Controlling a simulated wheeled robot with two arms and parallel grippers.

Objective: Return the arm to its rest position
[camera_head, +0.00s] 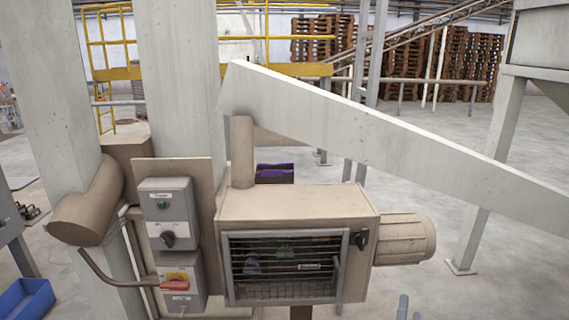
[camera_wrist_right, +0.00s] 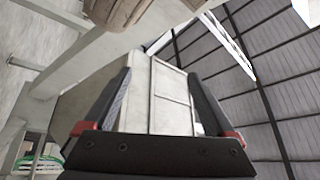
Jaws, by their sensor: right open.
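My right gripper (camera_head: 409,308) shows only as grey fingertips at the bottom edge of the head view, right of and below the caged machine (camera_head: 297,205). In the right wrist view its two dark fingers (camera_wrist_right: 160,76) are spread apart with nothing between them. A pale panelled housing lies beyond the fingers. The rest of my right arm is hidden below the head view. My left gripper is in neither view.
The beige machine has a wire guard (camera_head: 285,268) and a ribbed motor (camera_head: 404,239). A grey control box (camera_head: 168,214) and red switch (camera_head: 175,284) sit to its left. A sloping beam (camera_head: 390,140) crosses above. A blue bin (camera_head: 25,299) is at lower left. Open floor (camera_head: 520,245) lies right.

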